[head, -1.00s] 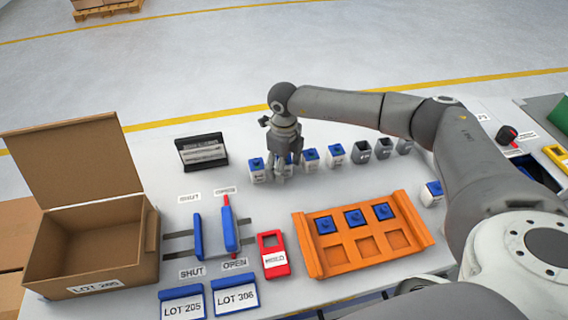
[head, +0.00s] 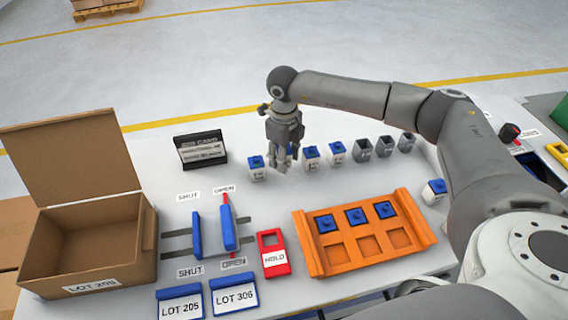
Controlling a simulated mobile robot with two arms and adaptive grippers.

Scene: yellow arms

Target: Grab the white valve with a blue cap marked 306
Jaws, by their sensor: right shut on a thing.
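My right gripper (head: 283,167) is above the back row on the table, fingers pointing down. It is shut on a white valve with a blue cap, which the fingers mostly hide; its number cannot be read. White blue-capped valves stand on either side: one to the left (head: 257,170), and two to the right, a nearer one (head: 311,159) and a farther one (head: 337,154). Another white blue-capped valve (head: 434,193) stands alone at the right. Their markings are too small to read. My left gripper is not in view.
Several grey valve-like pieces (head: 361,150) continue the row. An orange tray (head: 319,263) holds three blue-capped pieces in its back pockets. An open carton (head: 88,271), blue sliders (head: 228,227), a red HOLD piece (head: 274,265) and a black sign (head: 201,151) stand left.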

